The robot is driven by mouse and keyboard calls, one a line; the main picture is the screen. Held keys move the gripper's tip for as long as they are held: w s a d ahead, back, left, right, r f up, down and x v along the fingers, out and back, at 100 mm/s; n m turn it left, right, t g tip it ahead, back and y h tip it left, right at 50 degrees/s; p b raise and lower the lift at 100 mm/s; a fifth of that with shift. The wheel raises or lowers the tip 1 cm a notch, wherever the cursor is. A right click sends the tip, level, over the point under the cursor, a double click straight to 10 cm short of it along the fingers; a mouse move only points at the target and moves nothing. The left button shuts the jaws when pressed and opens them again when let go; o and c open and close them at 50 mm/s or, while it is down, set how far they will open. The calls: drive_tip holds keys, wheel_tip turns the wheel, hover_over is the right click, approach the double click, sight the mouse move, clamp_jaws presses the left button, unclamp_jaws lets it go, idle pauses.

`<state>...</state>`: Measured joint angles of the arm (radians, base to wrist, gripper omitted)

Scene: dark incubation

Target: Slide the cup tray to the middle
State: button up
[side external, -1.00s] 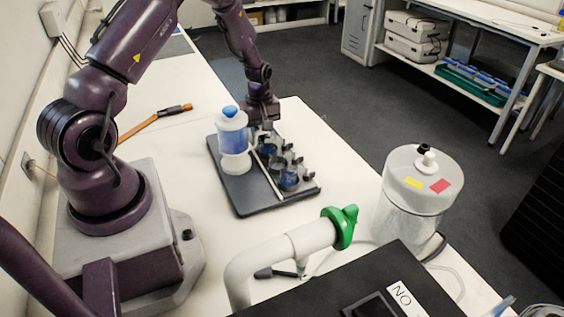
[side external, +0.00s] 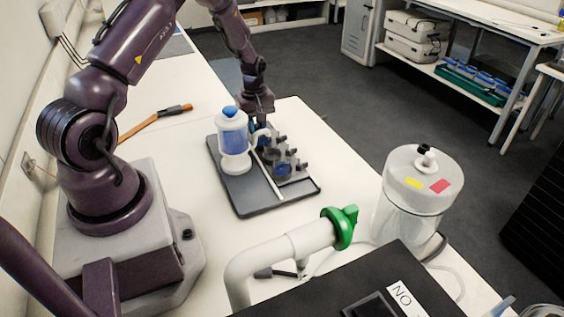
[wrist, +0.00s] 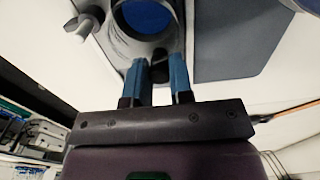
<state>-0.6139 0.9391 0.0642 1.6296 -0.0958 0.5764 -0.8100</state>
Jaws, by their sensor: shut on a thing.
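The cup tray (side external: 297,177) is a pale holder with several small dark cups with blue inside. It sits on the right part of a dark grey board (side external: 247,203), right of a thin pale rail (side external: 269,182). My gripper (side external: 262,120) is at its far end, pointing down. In the wrist view my blue fingers (wrist: 160,82) are shut on a small part at the tray's edge. A round blue cup (wrist: 147,17) shows just beyond the fingers. The exact part held is mostly hidden by the fingers.
A white and blue bottle (side external: 233,138) stands on the board's left part, close beside the cups. A clear jar with a white lid (side external: 422,178) stands to the right. A white pipe with a green end (side external: 340,228) is in front. Bare bench lies right of the board.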

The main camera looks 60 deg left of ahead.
drive_tip(key=shift+a, duration=1.2)
drive_tip(key=o, duration=0.5)
drive_tip(key=shift+d, duration=3.05)
drive_tip(key=shift+r, duration=0.1)
drive_tip(key=shift+r, duration=2.2)
